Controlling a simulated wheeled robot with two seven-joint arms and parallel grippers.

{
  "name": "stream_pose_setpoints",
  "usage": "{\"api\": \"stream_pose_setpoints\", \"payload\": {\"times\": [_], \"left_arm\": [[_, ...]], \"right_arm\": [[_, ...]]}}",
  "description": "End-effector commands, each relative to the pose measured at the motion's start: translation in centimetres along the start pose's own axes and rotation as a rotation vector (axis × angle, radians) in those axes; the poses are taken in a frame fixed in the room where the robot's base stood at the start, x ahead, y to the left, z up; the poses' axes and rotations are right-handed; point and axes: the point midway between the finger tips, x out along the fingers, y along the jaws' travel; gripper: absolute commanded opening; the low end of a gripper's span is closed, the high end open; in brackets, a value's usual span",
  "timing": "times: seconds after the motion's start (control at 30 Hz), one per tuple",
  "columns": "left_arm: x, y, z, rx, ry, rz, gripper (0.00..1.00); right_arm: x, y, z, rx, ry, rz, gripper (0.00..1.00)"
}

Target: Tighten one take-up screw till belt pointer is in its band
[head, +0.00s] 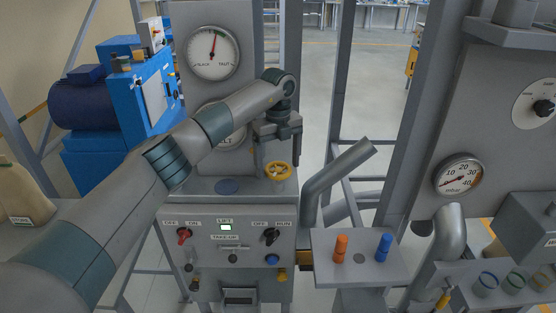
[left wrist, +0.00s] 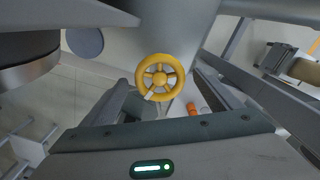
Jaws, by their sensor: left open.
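A yellow spoked handwheel (head: 278,171) sits on the grey housing above the switch panel. It also shows whole in the left wrist view (left wrist: 159,78), with a small pale mark at its lower rim. My left gripper (head: 279,155) is open, pointing down just above the handwheel, and holds nothing. The round tension gauge (head: 213,52), marked SLACK and TAUT, hangs above. Its red-tipped pointer stands almost upright, by a small green band at the top; I cannot tell whether it is inside. A second dial (head: 226,137), partly lettered, is mostly hidden behind my left arm. My right gripper is out of view.
The switch panel (head: 232,258) below has red and black knobs and a lit green display (head: 226,227). Orange (head: 341,247) and blue (head: 383,247) pegs stand on a shelf to the right. A slanted grey pipe (head: 337,181) rises close right of the handwheel.

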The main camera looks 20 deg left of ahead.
Motion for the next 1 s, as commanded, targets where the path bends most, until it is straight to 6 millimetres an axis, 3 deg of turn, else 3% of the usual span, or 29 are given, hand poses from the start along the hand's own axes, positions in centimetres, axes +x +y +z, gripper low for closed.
{"api": "stream_pose_setpoints", "payload": {"times": [0.23, 0.4, 0.73, 1.0], "left_arm": [[0.1, 0.0, 0.0, 0.000, 0.000, 0.000, 0.84], [0.0, 0.0, 0.0, 0.000, 0.000, 0.000, 0.43], [0.1, 0.0, 0.0, 0.017, -0.001, 0.000, 0.42], [0.3, 0.0, 0.1, 0.118, -0.002, 0.000, 0.42]], "right_arm": [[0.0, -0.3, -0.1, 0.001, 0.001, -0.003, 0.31], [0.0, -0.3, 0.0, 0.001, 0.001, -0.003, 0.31], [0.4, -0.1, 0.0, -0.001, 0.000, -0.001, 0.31], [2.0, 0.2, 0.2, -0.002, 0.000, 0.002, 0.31]]}}
